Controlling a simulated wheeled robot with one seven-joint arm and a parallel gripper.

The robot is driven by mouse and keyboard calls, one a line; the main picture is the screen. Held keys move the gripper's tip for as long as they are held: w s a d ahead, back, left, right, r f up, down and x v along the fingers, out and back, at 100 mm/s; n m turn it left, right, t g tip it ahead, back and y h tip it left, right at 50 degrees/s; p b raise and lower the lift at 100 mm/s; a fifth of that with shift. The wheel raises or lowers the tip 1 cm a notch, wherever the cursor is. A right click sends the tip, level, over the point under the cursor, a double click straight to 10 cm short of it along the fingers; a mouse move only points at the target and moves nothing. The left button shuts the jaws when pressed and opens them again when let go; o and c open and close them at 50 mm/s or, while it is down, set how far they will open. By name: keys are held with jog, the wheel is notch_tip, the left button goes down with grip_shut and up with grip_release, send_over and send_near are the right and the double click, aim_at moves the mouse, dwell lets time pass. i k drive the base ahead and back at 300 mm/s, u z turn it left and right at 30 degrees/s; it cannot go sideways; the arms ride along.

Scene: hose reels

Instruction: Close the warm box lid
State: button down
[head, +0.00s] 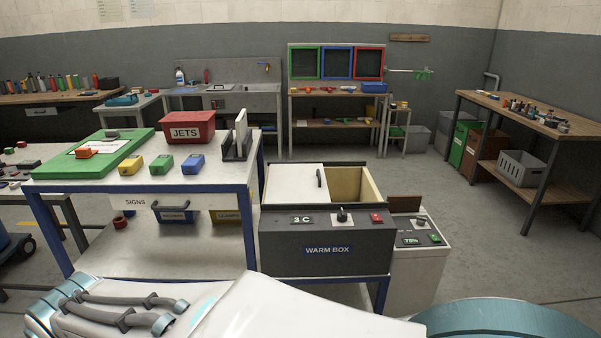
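The warm box (327,250) stands at the middle of the head view, right of the blue-legged table. It has a dark grey front with a "WARM BOX" label. Its white lid (292,184) lies flat over the left part of the top, with a dark upright handle (319,178) near its right edge. The right part of the top is open and shows a tan inside (351,184). My gripper is not in view.
The blue-legged table (226,172) holds a red JETS bin (187,127), a green board (70,162), small coloured blocks and an upright rack (237,143). A white cabinet (416,262) stands close to the box's right. Open floor lies farther right, before a wooden workbench (530,118).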

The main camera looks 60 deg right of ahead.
aim_at(287, 183)
jog(key=z, duration=2.5)
jog(key=i, duration=1.65)
